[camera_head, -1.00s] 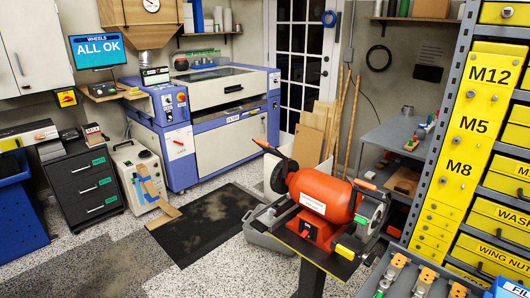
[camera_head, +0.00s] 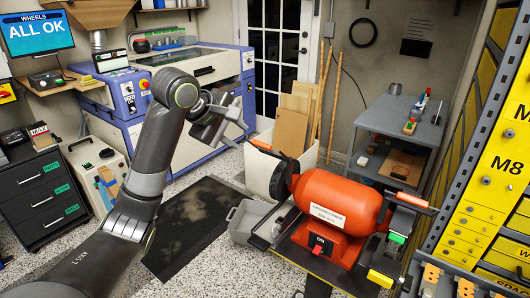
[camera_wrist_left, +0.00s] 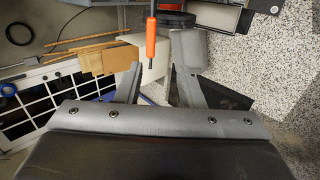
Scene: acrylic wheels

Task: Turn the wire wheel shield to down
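The red bench grinder (camera_head: 335,203) stands on a pedestal at lower middle right in the head view. An orange-tipped lever (camera_head: 262,145) projects from its left end, beside a dark round wheel housing (camera_head: 281,182). Another orange-tipped lever (camera_head: 412,201) is at its right end. I cannot tell which belongs to the wire wheel shield. My left gripper (camera_head: 238,118) is open and empty, above and left of the left lever. In the left wrist view, the orange lever tip (camera_wrist_left: 151,40) shows between the spread fingers, apparently apart from them. My right gripper is not in view.
A grey bin (camera_head: 250,222) sits on the floor left of the grinder. A white box with cardboard panels (camera_head: 291,130) stands behind it. A grey bench (camera_head: 405,122) and yellow-drawer shelving (camera_head: 470,215) are at right. A black floor mat (camera_head: 195,228) lies at left.

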